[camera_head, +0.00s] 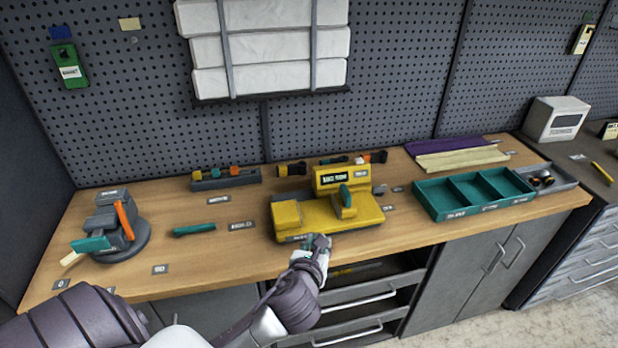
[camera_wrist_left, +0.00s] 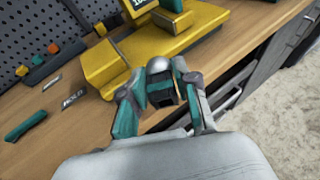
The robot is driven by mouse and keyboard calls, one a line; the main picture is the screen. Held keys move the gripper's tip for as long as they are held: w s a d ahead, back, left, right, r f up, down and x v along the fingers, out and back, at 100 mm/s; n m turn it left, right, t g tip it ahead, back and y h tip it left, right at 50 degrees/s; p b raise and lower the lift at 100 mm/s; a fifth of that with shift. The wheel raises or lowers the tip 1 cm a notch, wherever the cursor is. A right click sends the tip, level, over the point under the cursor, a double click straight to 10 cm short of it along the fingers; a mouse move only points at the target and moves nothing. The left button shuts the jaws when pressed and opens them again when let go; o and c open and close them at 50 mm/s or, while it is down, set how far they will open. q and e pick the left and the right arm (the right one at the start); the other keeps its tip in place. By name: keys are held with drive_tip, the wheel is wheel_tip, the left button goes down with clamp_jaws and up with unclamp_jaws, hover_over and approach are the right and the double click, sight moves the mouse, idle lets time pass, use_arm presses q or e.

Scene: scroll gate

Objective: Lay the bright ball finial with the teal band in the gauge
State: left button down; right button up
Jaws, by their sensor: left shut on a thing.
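My left gripper (camera_head: 319,243) is at the front edge of the bench, just in front of the yellow gauge (camera_head: 312,222). In the left wrist view my left gripper (camera_wrist_left: 163,84) is shut on the ball finial (camera_wrist_left: 158,67), which has a bright silvery ball end and a dark body with teal on it. The finial is upright or nearly so between the fingers, close to the front of the gauge (camera_wrist_left: 110,73). In the head view the fingers mostly hide the finial. My right gripper is not in view.
A teal three-compartment tray (camera_head: 470,207) stands right of the gauge, a grey vise (camera_head: 112,228) at the far left. A grey rack (camera_head: 226,180) with several small parts lies behind. An open drawer (camera_head: 365,285) sits below the bench edge. A teal tool (camera_head: 194,229) lies left of the gauge.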

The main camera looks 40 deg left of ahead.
use_arm(q)
drive_tip(key=w+a+r+n+y, duration=0.1)
drive_tip(key=w+a, duration=0.1)
drive_tip(key=w+a+r+n+g+y+p, duration=0.1)
drive_tip(key=w+a, duration=0.1)
drive_tip(key=w+a+r+n+g+y, duration=0.1)
drive_tip(key=w+a, duration=0.1)
drive_tip(key=w, duration=0.1)
drive_tip(key=shift+p, duration=0.4)
drive_tip(key=n+g+y+p, duration=0.1)
drive_tip(key=n+g+y, duration=0.1)
hover_over(319, 216)
drive_tip(key=shift+d+r, duration=0.1)
drive_tip(key=shift+r, duration=0.35)
drive_tip(key=shift+s+f, duration=0.1)
drive_tip(key=shift+f, duration=0.1)
drive_tip(key=shift+f+b, duration=0.5)
drive_tip(key=shift+b, duration=0.35)
wheel_tip(319, 216, down, 3)
drive_tip(key=b, duration=0.4)
drive_tip(key=shift+f+b, duration=0.55)
drive_tip(key=shift+b, duration=0.25)
drive_tip(key=shift+p, duration=0.55)
drive_tip(key=shift+f, duration=0.3)
